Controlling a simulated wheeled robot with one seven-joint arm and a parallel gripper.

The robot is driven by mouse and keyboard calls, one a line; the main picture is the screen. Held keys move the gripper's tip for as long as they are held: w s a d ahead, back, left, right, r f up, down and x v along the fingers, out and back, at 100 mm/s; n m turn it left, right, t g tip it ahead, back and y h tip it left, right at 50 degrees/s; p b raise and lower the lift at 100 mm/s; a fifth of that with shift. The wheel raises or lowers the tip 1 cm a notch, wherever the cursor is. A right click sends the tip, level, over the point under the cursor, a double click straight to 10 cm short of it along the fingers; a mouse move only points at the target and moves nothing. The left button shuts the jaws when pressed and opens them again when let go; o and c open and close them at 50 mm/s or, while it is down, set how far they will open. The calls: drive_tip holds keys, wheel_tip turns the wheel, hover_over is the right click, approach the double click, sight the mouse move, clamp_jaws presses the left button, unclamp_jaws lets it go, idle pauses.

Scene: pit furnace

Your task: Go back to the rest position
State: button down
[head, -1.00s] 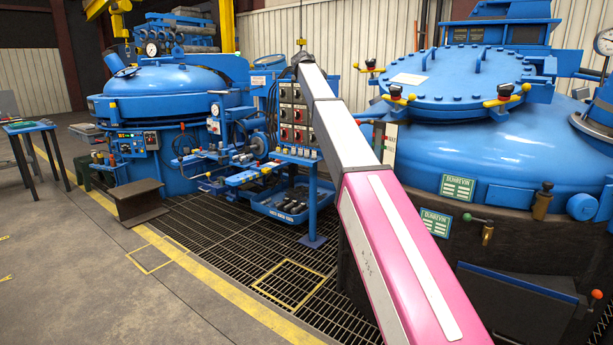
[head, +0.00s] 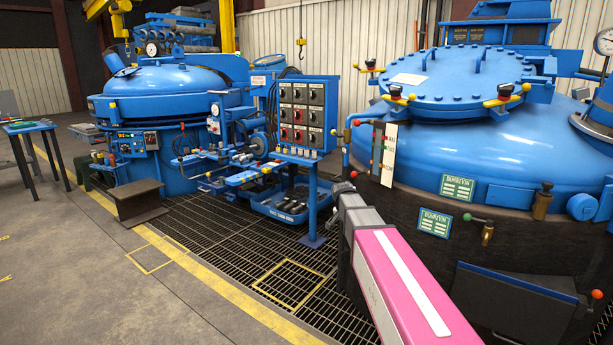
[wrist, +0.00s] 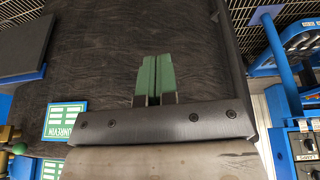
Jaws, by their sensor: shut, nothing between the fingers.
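My gripper (wrist: 153,82) shows in the wrist view with its two green fingers side by side, shut and empty. Beyond it in the wrist view is the dark side wall (wrist: 150,35) of the right furnace. In the head view my arm reaches in from the bottom right, in front of that furnace's dark wall (head: 410,190). My gripper itself is not visible in the head view.
A blue control panel (head: 303,108) stands left of my arm, above a blue tray (head: 268,208) of dark parts. The right furnace's blue lid (head: 455,75) carries yellow-tipped handles. A steel beam (head: 138,200) lies left. The grey floor (head: 90,270) in front is clear.

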drive_tip(key=s+f+n+g+y, duration=0.1)
drive_tip(key=s+f, duration=0.3)
drive_tip(key=s, duration=0.4)
drive_tip(key=s+d+f+n+g+y, duration=0.1)
drive_tip(key=s+f+n, duration=0.2)
drive_tip(key=s, duration=0.6)
drive_tip(key=s+d+f+n+g, duration=0.1)
drive_tip(key=s+f+n, duration=0.2)
drive_tip(key=s+f, duration=0.4)
drive_tip(key=shift+s+y, duration=0.4)
drive_tip(key=shift+s, duration=0.7)
drive_tip(key=shift+f, duration=0.1)
